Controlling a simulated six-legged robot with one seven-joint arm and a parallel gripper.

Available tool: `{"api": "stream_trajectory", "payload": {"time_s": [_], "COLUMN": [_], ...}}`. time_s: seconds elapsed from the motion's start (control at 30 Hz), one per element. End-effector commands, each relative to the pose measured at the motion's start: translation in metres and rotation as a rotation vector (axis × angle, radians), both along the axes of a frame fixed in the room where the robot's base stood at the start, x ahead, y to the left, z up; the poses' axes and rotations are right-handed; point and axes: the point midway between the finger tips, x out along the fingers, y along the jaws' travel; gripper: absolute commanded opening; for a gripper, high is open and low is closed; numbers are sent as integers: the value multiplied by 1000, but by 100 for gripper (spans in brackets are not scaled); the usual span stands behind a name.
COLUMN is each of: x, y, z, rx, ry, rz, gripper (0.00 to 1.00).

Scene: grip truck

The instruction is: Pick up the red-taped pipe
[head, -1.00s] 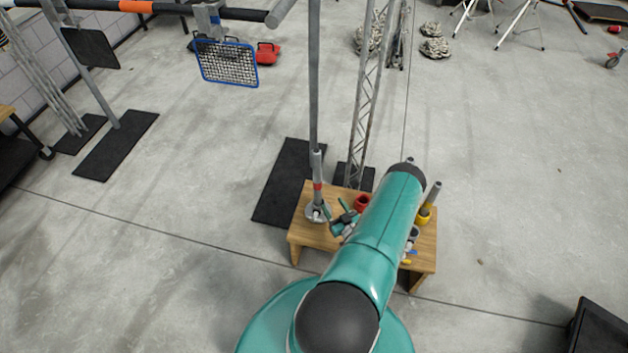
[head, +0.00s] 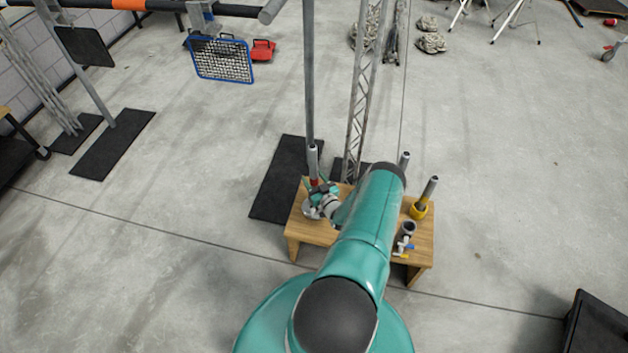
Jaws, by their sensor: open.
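The red-taped pipe (head: 313,160) is a short grey pipe standing upright at the left end of the wooden table (head: 424,240). Its red band shows just above my gripper, and a round grey base sits below it. My gripper (head: 319,190) is open, with its teal jaws at the pipe just below the red band. I cannot tell whether the jaws are around the pipe or only beside it, or whether they touch it. My gripper hides part of the lower pipe.
A pipe in a yellow holder (head: 419,211) stands at the table's right. Another grey pipe (head: 404,160) is half hidden behind my arm. A tall pole (head: 308,90) and lattice truss (head: 364,90) rise behind the table.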

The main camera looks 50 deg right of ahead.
Motion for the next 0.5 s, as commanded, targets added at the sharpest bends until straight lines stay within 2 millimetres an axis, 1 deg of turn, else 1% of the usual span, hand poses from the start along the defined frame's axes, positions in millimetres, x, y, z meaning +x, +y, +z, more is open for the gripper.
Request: {"api": "stream_trajectory", "payload": {"time_s": [0.2, 0.23, 0.37, 0.4, 0.47, 0.5], "x": [2, 2, 2, 2, 2, 2], "y": [-1, -1, -1, -1, -1, -1], "z": [0, 0, 0, 0, 0, 0], "rx": [0, 0, 0, 0, 0, 0], "ry": [0, 0, 0, 0, 0, 0], "rz": [0, 0, 0, 0, 0, 0], "gripper": [55, 53, 27, 20, 8, 0]}}
